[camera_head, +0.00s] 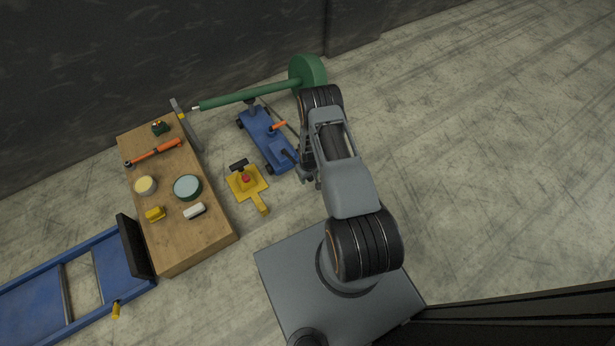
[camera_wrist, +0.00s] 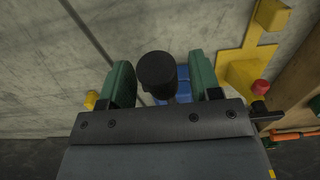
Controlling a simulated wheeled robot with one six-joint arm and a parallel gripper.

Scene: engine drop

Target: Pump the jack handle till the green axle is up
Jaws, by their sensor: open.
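The green axle (camera_head: 245,96), a long bar with a large disc (camera_head: 308,70) at its right end, lies across the back in the head view. The blue jack (camera_head: 262,136) stands on the floor under it; I cannot tell if they touch. In the wrist view a black round handle grip (camera_wrist: 157,70) shows between the two green fingers of my gripper (camera_wrist: 160,85), with visible gaps on both sides. Blue jack parts (camera_wrist: 183,78) show behind it. My gripper is open around the grip. In the head view my arm hides part of the handle.
A wooden bench (camera_head: 205,235) at left bears tools, tins and small blocks. A grey post (camera_head: 182,112) with a yellow mark stands near the axle's left end. A yellow stand (camera_head: 247,182) with a red knob sits between bench and jack. The floor at right is clear.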

